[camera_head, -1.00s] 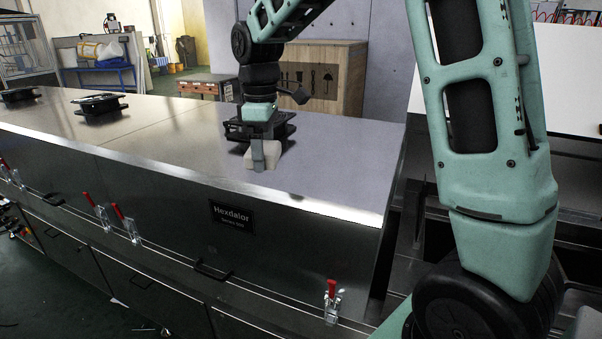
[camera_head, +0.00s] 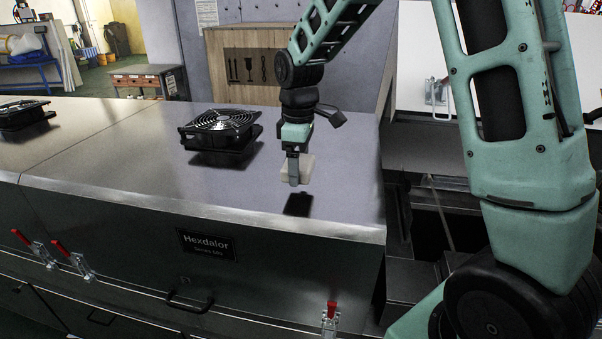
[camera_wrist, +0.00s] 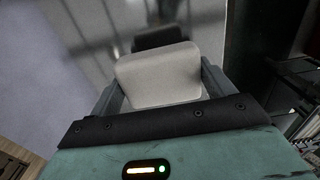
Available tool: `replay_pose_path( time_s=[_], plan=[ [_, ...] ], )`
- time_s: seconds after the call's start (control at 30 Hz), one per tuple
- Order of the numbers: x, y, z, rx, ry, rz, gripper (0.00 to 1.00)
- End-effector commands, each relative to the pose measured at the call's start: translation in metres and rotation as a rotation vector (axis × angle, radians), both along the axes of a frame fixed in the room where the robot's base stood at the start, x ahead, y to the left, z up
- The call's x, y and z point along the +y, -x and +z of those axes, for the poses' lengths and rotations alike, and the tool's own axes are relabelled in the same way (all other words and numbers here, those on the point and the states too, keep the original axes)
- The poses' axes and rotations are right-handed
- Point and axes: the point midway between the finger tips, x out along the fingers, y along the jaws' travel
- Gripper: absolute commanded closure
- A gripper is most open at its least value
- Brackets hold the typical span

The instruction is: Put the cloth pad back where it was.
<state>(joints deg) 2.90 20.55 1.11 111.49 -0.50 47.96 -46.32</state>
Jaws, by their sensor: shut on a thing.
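The cloth pad (camera_head: 306,168) is a pale, off-white block with rounded corners. My gripper (camera_head: 293,172) is shut on it and holds it above the steel top of the dryer (camera_head: 130,193). A dark shadow lies on the steel below the pad, apart from it. In the wrist view the pad (camera_wrist: 158,74) sits between the two fingers of my gripper and fills the middle of the picture. Its underside is hidden.
A black fan unit (camera_head: 221,130) stands on the dryer top, left of my gripper. Another fan (camera_head: 22,114) stands at the far left. A wooden crate (camera_head: 250,68) is behind. Red-handled clamps (camera_head: 330,318) line the front. The dryer top ends at the right.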

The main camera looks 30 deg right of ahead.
Motion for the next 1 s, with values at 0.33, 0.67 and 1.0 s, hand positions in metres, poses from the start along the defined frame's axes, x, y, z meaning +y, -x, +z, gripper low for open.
replay_pose_path(
  time_s=[0.33,0.67,1.0],
  plan=[
    [0.0,0.001,-0.038,0.003,0.0,0.0,0.4],
    [0.0,0.0,-0.042,0.0,0.0,0.0,0.4],
    [0.0,0.0,-0.04,0.0,0.0,0.0,0.0]
  ],
)
